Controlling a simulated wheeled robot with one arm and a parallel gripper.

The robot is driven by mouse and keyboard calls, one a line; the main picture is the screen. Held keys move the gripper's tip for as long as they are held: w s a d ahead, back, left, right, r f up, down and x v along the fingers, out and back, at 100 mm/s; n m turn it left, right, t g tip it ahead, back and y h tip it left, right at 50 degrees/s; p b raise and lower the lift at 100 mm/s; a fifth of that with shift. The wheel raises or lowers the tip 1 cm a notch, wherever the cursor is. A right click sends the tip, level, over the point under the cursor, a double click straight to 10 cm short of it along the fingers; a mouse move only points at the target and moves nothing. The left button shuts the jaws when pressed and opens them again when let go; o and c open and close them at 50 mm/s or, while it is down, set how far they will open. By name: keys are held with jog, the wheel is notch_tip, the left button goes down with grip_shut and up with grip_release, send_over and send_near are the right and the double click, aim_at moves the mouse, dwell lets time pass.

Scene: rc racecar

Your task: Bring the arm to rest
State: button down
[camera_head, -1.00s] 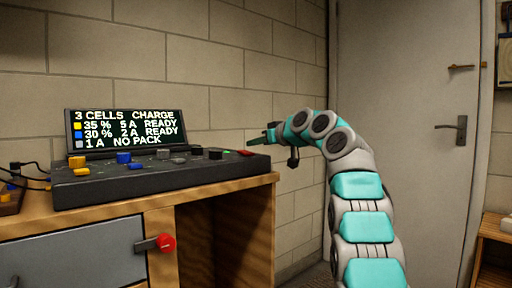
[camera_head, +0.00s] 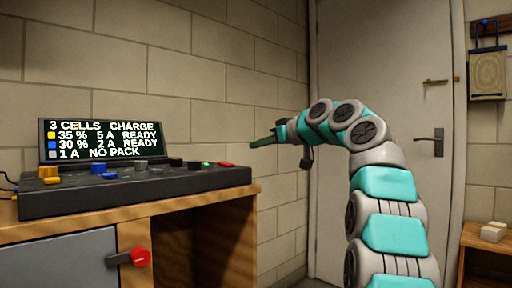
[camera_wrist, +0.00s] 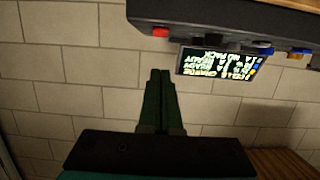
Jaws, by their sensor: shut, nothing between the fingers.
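My arm, teal and grey, rises at the right of the head view and bends over to the left. My gripper (camera_head: 262,141) is at its end, its dark green fingers pointing left toward the charger console, level with its right end and apart from it. In the wrist view my gripper (camera_wrist: 160,76) is shut and empty, the two fingers side by side against the block wall.
The black charger console (camera_head: 130,185) with colored knobs and a lit screen (camera_head: 100,140) stands on a wooden bench (camera_head: 190,206). A red-knobbed latch (camera_head: 140,257) sits on the bench front. A closed door (camera_head: 385,60) is behind my arm. A wooden stand (camera_head: 487,240) is at right.

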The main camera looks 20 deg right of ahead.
dwell(0.3)
jog(key=s+a+f+m+g+h+p, duration=0.2)
jog(key=s+a+f+g, duration=0.25)
jog(key=s+f, duration=0.6)
jog(key=s+a+f+m+g+h+p, duration=0.1)
jog(key=s+a+f+m+g+p, duration=0.25)
jog(key=s+a+f, duration=0.65)
jog(key=s+d+f+g+h+p, duration=0.1)
jog(key=s+d+f+g, duration=0.1)
jog(key=s+f, duration=0.5)
jog(key=s+d+f+g+h+p, duration=0.1)
jog(key=s+d+f+g+h, duration=0.1)
jog(key=s+f, duration=0.5)
jog(key=s+d+f+g+h, duration=0.1)
jog(key=s+d+f+g, duration=0.2)
jog(key=s+f, duration=0.5)
jog(key=s+d, duration=0.1)
jog(key=s, duration=0.7)
jog(key=shift+s+d+h+p, duration=0.2)
jog(key=shift+s+h+p, duration=0.1)
jog(key=shift+s+p, duration=0.1)
